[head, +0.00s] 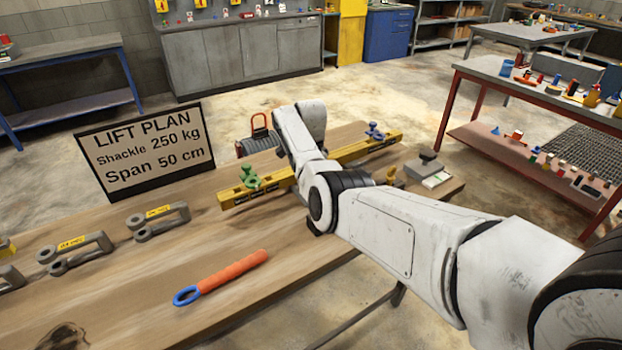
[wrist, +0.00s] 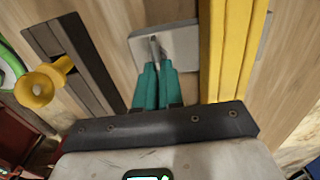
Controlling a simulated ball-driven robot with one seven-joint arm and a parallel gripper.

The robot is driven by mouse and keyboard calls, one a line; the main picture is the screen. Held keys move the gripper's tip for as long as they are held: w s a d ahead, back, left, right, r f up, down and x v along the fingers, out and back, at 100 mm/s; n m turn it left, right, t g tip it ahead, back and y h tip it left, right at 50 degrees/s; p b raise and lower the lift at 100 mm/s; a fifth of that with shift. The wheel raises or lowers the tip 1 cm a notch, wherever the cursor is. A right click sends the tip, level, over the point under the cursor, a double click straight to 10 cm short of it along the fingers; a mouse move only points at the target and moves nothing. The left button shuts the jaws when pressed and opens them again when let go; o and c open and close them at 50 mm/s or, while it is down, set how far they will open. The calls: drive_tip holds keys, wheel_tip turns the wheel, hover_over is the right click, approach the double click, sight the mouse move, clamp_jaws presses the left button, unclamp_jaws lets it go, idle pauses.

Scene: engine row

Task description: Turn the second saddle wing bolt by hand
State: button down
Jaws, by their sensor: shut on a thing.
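My gripper (wrist: 154,70) shows in the wrist view with its two teal fingers close together. They are shut on a thin grey upright piece (wrist: 154,46) that stands at a flat grey plate (wrist: 186,34). I cannot tell for sure that this piece is the wing bolt. A yellow beam (wrist: 230,50) runs along the right of the fingers. In the head view the beam (head: 232,196) lies on the wooden table, with a green saddle (head: 249,178) near its left end and a blue saddle (head: 375,131) near its right end. My arm hides the beam's middle and my gripper there.
An orange-handled tool with a blue ring (head: 222,277) lies at the table's front. Several grey shackles (head: 158,221) line the left side. A lift plan sign (head: 148,150) stands behind. A grey block (head: 427,166) sits at the right.

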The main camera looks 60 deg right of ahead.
drive_tip(key=shift+w+d+r, duration=0.15)
drive_tip(key=shift+d+r, duration=0.05)
drive_tip(key=shift+r, duration=0.2)
drive_tip(key=c, duration=1.5)
unclamp_jaws()
drive_tip(key=shift+o, duration=1.2)
drive_tip(key=shift+a+f, duration=0.15)
drive_tip(key=shift+f, duration=0.1)
wheel_tip(320, 180, up, 11)
drive_tip(key=b, duration=0.1)
drive_tip(key=shift+f, duration=0.1)
